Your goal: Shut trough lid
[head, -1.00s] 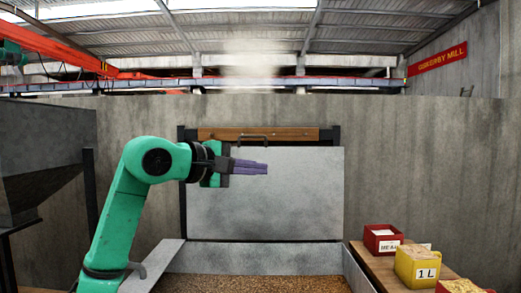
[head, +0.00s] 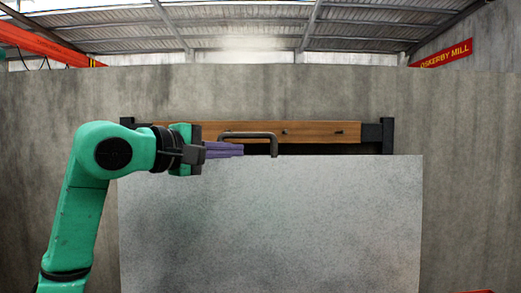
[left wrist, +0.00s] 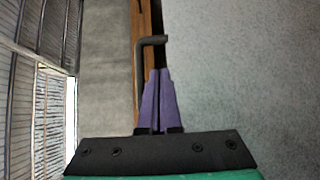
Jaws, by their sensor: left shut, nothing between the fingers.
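The trough lid (head: 270,220) is a grey metal panel standing upright and open in the head view. A dark bar handle (head: 262,134) sticks up at its top edge. My left gripper (head: 241,149) is at the lid's top edge, with its purple fingers shut and empty. Its tips overlap the handle's left part in the head view; I cannot tell whether they touch. In the left wrist view the lid (left wrist: 240,80) fills the right side, and the handle (left wrist: 152,40) lies just beyond the fingertips (left wrist: 159,72).
A wooden rail (head: 320,132) between dark posts (head: 387,135) runs behind the lid's top. A concrete wall (head: 460,180) stands behind it. A sliver of something red (head: 475,291) shows at the bottom right edge.

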